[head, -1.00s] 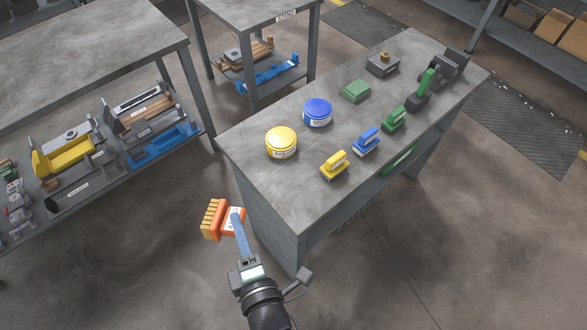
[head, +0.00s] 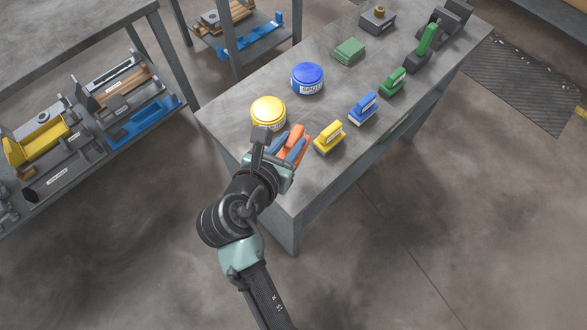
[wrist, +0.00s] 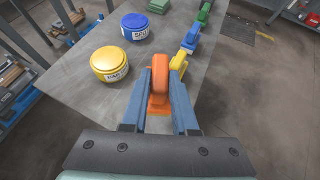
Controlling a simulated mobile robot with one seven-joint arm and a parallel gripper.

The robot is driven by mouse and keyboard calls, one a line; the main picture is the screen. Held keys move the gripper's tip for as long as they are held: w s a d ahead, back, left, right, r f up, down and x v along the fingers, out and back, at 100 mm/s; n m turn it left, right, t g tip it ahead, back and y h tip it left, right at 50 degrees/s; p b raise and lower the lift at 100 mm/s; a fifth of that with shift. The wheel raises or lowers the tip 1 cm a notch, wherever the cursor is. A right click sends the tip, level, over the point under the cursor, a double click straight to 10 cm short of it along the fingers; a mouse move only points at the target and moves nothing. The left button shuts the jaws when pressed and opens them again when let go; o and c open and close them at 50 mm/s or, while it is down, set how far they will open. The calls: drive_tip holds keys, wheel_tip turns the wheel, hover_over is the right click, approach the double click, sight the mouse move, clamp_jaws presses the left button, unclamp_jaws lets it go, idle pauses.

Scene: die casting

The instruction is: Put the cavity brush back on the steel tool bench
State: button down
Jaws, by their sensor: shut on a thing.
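The orange cavity brush (head: 291,133) is in my gripper (head: 289,146), over the near-left end of the grey steel bench top (head: 226,116). In the wrist view the brush's orange handle (wrist: 160,88) stands between the two blue fingers of my gripper (wrist: 160,95), which are shut on it. The brush's bristles are hidden beneath the handle and gripper. I cannot tell whether the brush touches the bench top (wrist: 75,118).
A yellow tub (head: 268,112) stands left of the brush, with a blue tub (head: 307,78) behind. A yellow brush (head: 330,137) is close on the right, then a blue brush (head: 363,107) and a green brush (head: 393,81). A green block (head: 349,51) lies farther back.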

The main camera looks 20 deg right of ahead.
wheel_tip(320, 180, down, 10)
drive_tip(key=shift+r+b, duration=0.2)
drive_tip(key=shift+b, duration=0.65)
drive_tip(key=c, duration=0.7)
unclamp_jaws()
